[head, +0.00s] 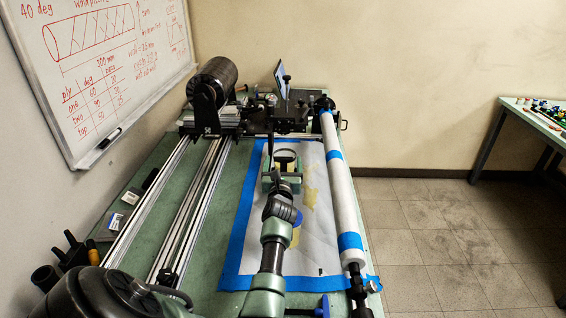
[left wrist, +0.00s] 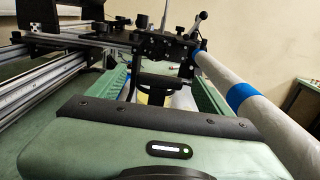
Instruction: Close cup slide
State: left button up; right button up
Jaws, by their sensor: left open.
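No part is clearly recognisable as the cup slide. A black carriage assembly (head: 290,117) stands across the far end of the bench, with small fittings and an upright black lever on it. It also shows in the left wrist view (left wrist: 165,50). My left gripper (head: 284,160) is over the white sheet on the bench, short of the carriage and pointing at it. In the left wrist view its green fingers (left wrist: 160,82) stand apart, with a dark bracket-like shape visible between them. I cannot tell whether they touch anything. My right gripper is not in view.
A white tube (head: 343,190) with blue tape runs along the bench's right edge. Metal rails (head: 190,205) run along the left, with a dark ribbed drum (head: 216,80) at the far end. A whiteboard (head: 105,60) hangs on the left wall. The floor at right is clear.

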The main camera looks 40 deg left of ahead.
pick_arm(q)
jog(key=shift+w+a, duration=0.2)
jog(key=shift+w, duration=0.1)
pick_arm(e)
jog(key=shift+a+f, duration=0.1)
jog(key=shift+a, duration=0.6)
